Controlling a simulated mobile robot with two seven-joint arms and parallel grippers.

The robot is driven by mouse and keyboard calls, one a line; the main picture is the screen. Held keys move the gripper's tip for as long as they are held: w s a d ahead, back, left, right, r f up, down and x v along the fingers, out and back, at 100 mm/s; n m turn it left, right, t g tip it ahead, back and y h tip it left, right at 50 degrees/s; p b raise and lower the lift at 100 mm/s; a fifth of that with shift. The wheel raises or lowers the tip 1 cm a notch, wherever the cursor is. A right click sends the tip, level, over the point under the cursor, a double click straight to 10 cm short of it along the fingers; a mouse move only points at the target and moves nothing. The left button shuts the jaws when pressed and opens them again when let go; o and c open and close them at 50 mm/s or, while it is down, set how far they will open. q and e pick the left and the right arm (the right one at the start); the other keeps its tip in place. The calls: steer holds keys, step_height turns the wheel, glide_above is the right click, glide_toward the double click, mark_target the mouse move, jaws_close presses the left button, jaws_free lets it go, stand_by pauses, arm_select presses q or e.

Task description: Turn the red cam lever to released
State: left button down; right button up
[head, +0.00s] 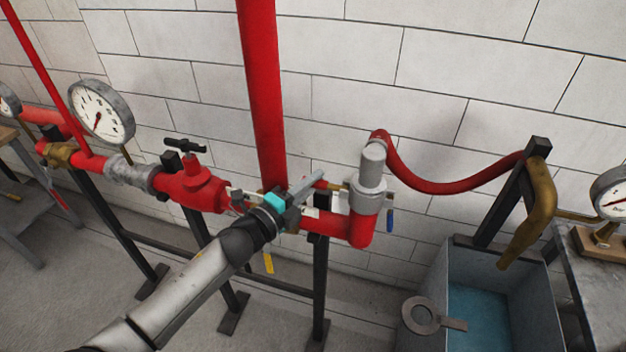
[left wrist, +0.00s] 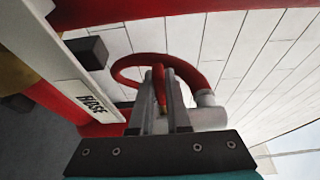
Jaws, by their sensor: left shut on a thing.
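The red cam lever (left wrist: 158,84) shows in the left wrist view as a narrow red bar between the two fingers. In the head view it is mostly hidden behind my gripper. My left gripper (head: 312,182) is shut on the lever, beside the grey hose coupling (head: 371,180) on the red pipe. The left wrist view shows its two grey fingers (left wrist: 165,85) close on either side of the lever. The coupling also shows in that view (left wrist: 207,116), to the right of the fingers. My right gripper is in neither view.
A red hose (head: 450,187) curves from the coupling to a black post at right. A thick red riser (head: 262,90) stands behind my gripper. A red valve (head: 195,187) is at left. A grey tank (head: 455,262) of water stands below right. A HOSE label (left wrist: 92,105) is close by.

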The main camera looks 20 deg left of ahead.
arm_select(q)
steer(key=c, duration=1.2)
jaws_free()
steer(key=shift+o, duration=0.2)
steer(key=shift+s, duration=0.1)
steer(key=b+v, duration=0.2)
steer(key=v, duration=1.3)
steer(key=shift+r, duration=0.1)
